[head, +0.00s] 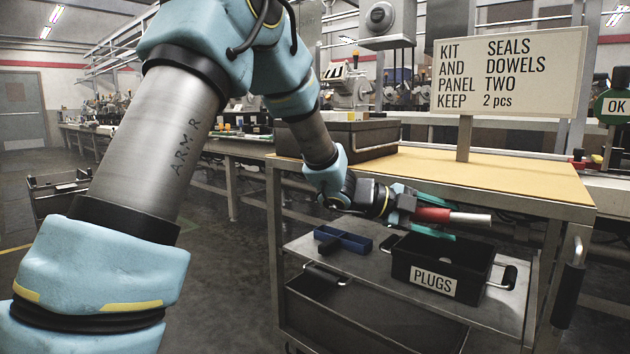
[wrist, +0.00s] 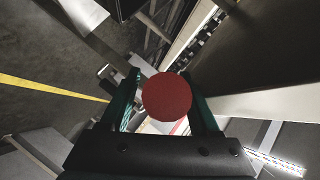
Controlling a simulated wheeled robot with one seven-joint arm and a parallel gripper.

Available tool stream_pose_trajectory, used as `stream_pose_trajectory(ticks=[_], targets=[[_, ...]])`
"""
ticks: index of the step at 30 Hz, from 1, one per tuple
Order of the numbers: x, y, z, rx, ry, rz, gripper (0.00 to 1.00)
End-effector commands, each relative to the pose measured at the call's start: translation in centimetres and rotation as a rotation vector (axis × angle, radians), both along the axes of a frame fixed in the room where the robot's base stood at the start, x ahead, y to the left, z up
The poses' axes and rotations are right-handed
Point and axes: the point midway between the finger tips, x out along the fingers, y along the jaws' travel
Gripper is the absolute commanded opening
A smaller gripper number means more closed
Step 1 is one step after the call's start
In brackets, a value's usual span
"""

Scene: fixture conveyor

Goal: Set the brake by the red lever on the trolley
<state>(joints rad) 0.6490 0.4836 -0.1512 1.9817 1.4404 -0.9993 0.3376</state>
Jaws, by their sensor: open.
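The red lever (head: 434,215) on the trolley (head: 520,200) has a red grip and a bare grey rod that points right in the head view. It lies just below the front edge of the trolley's top. My gripper (head: 428,213) is at the red grip, with its teal fingers open on either side of it. In the wrist view the round red end of the lever (wrist: 166,97) sits between the two fingers, nearer the right one. I cannot tell whether either finger touches it. The lever's mount is hidden in both views.
The tan trolley top (head: 430,170) bears a sign (head: 512,75) and a dark case (head: 345,138). On the shelf below stand a black PLUGS bin (head: 405,268) and a blue tray (head: 350,238), close under my gripper. A trolley handle (head: 570,285) stands at the right.

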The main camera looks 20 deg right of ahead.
Motion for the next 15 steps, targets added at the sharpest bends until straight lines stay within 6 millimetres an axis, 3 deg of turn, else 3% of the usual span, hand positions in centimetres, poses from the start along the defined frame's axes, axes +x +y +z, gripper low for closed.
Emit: stream_pose_trajectory(ticks=[15], targets=[[-1.2,-0.7,-3.8,-0.184,0.29,-0.001,0.67]])
